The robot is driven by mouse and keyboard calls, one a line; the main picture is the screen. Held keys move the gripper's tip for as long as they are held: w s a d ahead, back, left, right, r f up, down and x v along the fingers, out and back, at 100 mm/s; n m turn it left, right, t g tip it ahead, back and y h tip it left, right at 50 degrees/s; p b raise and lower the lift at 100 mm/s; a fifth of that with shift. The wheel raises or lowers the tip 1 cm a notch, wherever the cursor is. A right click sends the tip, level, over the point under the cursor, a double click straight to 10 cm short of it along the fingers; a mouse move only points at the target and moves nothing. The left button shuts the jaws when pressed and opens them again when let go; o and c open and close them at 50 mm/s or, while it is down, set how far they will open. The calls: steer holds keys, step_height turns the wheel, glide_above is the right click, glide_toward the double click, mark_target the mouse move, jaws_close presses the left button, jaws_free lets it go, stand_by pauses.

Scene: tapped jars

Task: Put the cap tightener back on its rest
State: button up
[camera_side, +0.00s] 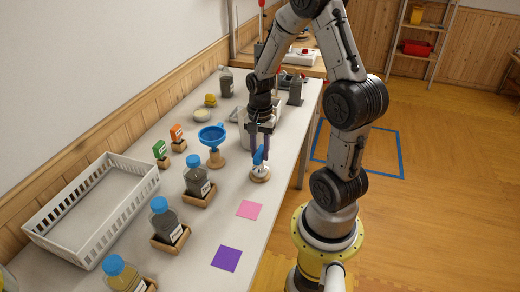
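A small blue tool (258,157), which looks like the cap tightener, is between or just below the fingers of my gripper (261,152). Directly under it is a round wooden rest (260,178) with a pale upper part on the table. The blue tool looks roughly upright and very close to the rest. I cannot tell whether it is seated on it. The fingers point down and hide part of the tool. The frame is too small to show whether they grip it or stand slightly apart from it.
A blue funnel (212,135) on a wooden stand is to the left. Blue-capped jars (197,180) (165,222) (121,274) sit in wooden holders. A white basket (118,216) is along the wall. Pink (249,210) and purple (226,259) squares lie flat on the table (205,225).

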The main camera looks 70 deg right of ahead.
steer(key=o, duration=0.4)
steer(key=shift+c, duration=0.2)
step_height(320, 180, up, 14)
stand_by(0.7)
steer(key=a+r+n+t, duration=0.2)
steer(key=a+r+n, duration=0.1)
steer(key=a, duration=0.4)
steer(key=a+r+n+t, duration=0.1)
steer(key=a+r+n, duration=0.3)
steer(key=a, duration=0.2)
steer(key=s+a+f+n+t, duration=0.2)
steer(key=s+a+n, duration=0.4)
steer(key=n, duration=0.5)
steer(key=shift+s+t, duration=0.3)
